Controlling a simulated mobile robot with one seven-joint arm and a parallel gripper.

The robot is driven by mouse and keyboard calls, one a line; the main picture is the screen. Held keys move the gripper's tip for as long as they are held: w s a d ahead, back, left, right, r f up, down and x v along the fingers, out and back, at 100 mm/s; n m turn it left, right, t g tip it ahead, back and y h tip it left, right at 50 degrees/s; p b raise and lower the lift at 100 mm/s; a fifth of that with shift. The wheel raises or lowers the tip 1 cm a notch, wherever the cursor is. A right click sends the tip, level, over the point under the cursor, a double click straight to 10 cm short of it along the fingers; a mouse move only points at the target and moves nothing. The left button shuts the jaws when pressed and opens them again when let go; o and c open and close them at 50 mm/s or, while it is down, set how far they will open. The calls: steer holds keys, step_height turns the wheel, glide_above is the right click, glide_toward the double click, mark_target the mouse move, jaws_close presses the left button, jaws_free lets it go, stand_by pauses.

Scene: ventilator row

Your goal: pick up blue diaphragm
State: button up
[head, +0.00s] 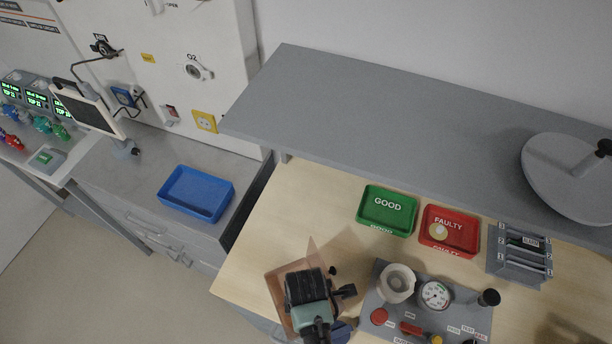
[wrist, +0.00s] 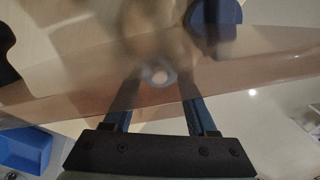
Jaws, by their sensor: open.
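My gripper (head: 308,288) is over the front left part of the wooden bench, above a see-through brownish panel (head: 281,290); its fingertips are hidden in the head view. In the wrist view my gripper (wrist: 158,98) has its two fingers apart. A small pale disc with a grey rim (wrist: 160,76) shows between and beyond the fingers, blurred through the panel. A dark blue rounded thing (wrist: 215,16) is at the top of the wrist view; a dark blue piece (head: 341,332) also shows beside my arm in the head view. I cannot tell which is the blue diaphragm.
A green GOOD tray (head: 374,219) and a red FAULTY tray (head: 464,219) holding a cream disc (head: 438,232) stand behind. A grey test panel (head: 460,318) with gauge is right of my gripper. A grey shelf (head: 400,110) overhangs the back. A blue tray (head: 180,199) is left.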

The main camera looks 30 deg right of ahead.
steer(key=shift+c, duration=0.3)
jaws_close()
